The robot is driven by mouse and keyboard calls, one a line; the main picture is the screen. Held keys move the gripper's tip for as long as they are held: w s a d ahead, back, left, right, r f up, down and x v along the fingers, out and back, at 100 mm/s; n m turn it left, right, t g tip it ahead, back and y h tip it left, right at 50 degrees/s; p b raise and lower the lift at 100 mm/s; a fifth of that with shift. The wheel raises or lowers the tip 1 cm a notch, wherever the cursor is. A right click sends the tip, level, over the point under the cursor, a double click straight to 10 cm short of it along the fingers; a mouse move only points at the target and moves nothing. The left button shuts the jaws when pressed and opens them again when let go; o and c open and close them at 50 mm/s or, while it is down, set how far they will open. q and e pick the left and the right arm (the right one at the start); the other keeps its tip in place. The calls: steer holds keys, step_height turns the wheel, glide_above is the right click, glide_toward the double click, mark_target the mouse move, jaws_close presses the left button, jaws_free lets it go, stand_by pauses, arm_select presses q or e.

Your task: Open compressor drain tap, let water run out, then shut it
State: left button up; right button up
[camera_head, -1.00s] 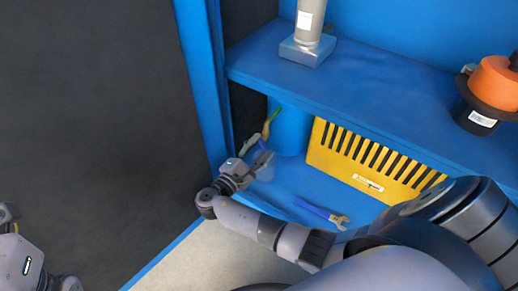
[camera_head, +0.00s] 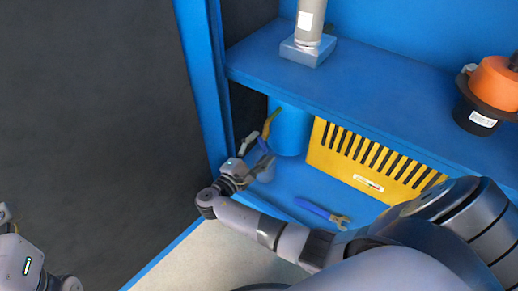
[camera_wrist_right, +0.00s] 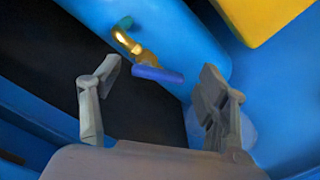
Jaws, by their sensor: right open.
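The blue tank (camera_head: 291,132) stands under the blue shelf in the head view. It also fills the upper middle of the right wrist view (camera_wrist_right: 185,40). A brass drain tap (camera_wrist_right: 135,47) sticks out of it from a greenish fitting, with a blue lever (camera_wrist_right: 158,74) at its near end. In the head view the tap (camera_head: 272,121) is small and partly behind my gripper. My right gripper (camera_head: 255,153) is open, its fingers (camera_wrist_right: 158,100) apart on either side of the lever and not visibly touching it. No running water shows.
A pale translucent object (camera_head: 266,171) sits below the tap, partly hidden by my gripper. A blue-handled wrench (camera_head: 322,213) lies on the lower ledge. A yellow slotted guard (camera_head: 362,160) stands right of the tank. A blue post (camera_head: 205,80) rises close on the left.

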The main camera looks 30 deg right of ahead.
steer(key=v, duration=1.2)
